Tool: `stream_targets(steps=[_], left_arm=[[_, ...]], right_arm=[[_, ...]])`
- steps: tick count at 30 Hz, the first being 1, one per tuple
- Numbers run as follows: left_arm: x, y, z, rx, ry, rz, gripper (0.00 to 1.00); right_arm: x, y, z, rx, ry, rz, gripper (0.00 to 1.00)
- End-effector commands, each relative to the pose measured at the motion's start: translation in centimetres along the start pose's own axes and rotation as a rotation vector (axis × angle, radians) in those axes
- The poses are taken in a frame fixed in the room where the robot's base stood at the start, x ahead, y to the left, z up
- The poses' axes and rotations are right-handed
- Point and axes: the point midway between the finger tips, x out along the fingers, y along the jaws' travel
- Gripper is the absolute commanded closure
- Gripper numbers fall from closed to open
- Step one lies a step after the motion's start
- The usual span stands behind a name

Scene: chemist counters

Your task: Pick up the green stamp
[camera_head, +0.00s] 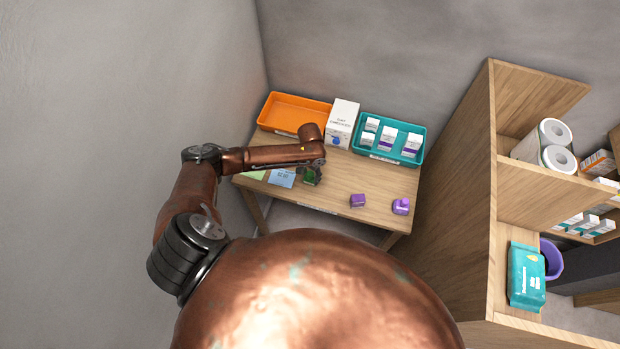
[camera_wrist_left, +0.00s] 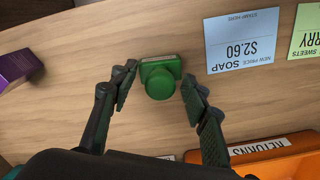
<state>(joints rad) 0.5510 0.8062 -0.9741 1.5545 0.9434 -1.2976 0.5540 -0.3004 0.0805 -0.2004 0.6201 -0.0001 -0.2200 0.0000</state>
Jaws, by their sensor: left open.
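The green stamp (camera_wrist_left: 160,78) stands on the wooden table, with its round knob facing the left wrist camera. In the head view the green stamp (camera_head: 309,176) is partly hidden by my left gripper (camera_head: 316,172). In the left wrist view my left gripper (camera_wrist_left: 156,88) is open, with one finger on each side of the stamp. Gaps show between both fingers and the stamp. My right gripper is in neither view.
Price cards, one blue (camera_wrist_left: 241,40) and one green (camera_wrist_left: 307,32), lie beside the stamp. An orange tray (camera_head: 291,111), a white box (camera_head: 342,118) and a teal tray (camera_head: 417,130) with small boxes line the table's back. Purple items (camera_head: 357,201) (camera_head: 401,206) stand at the front right.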

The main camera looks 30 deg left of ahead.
Motion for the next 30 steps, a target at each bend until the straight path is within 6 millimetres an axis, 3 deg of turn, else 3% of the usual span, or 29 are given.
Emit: stream_targets(steps=[6,24,30], left_arm=[[0.05,-0.03,0.02,0.000,0.000,0.000,0.59],[0.01,-0.04,0.02,0.000,0.000,0.000,1.00],[-0.01,-0.04,0.00,0.000,0.000,0.000,1.00]], right_arm=[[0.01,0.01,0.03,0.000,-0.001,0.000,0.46],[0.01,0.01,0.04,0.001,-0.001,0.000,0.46],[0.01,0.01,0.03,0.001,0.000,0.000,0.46]])
